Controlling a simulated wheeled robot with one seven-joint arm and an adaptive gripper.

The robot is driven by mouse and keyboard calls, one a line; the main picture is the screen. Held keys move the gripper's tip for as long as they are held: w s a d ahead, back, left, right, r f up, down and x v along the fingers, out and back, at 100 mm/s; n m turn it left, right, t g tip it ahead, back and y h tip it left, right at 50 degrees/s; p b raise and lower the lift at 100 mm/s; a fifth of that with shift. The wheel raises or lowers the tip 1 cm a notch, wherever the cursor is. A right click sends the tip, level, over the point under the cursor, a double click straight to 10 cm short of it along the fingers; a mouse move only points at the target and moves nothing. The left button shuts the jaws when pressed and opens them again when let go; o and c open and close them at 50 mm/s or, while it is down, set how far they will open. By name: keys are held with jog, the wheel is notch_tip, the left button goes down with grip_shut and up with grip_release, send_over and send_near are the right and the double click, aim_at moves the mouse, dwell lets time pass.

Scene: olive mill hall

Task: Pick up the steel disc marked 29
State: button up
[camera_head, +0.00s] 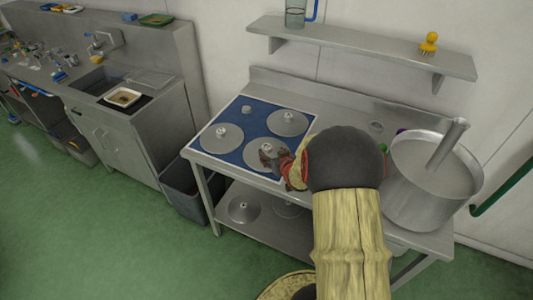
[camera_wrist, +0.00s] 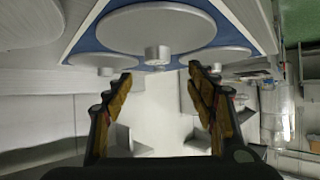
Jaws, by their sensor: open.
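Several round steel discs with central knobs lie on a blue mat (camera_head: 252,126) on the steel table. One is a left disc (camera_head: 215,141), one a back right disc (camera_head: 290,128), and one a front disc (camera_head: 253,158). No number is readable on any of them, so I cannot tell which is marked 29. My gripper (camera_head: 275,156) is over the front disc and hides part of it. In the wrist view my gripper (camera_wrist: 160,73) is open and empty, and a large disc (camera_wrist: 158,30) shows ahead with its knob (camera_wrist: 158,54) just beyond the fingertips, in line with the gap.
A big steel pot (camera_head: 425,205) stands right of my arm. More discs lie on the lower shelf (camera_head: 265,230). A wall shelf (camera_head: 365,50) holds a glass jar (camera_head: 295,14) and a yellow object (camera_head: 429,44). A grey bin (camera_head: 184,190) and a sink counter (camera_head: 122,135) are left.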

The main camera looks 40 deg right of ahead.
aim_at(267, 147)
jog(key=x, duration=0.2)
jog(key=shift+w+d+f+b, duration=0.15)
jog(key=shift+f+b, duration=0.15)
jog(key=shift+b, duration=0.05)
jog(key=b+x, duration=0.1)
jog(key=x, duration=0.4)
jog(key=shift+w+d+r, duration=0.1)
jog(key=shift+d+r, duration=0.05)
jog(key=shift+d, duration=0.05)
jog(key=c, duration=0.3)
jog(key=c, duration=1.1)
jog(key=shift+r, duration=0.1)
grip_shut()
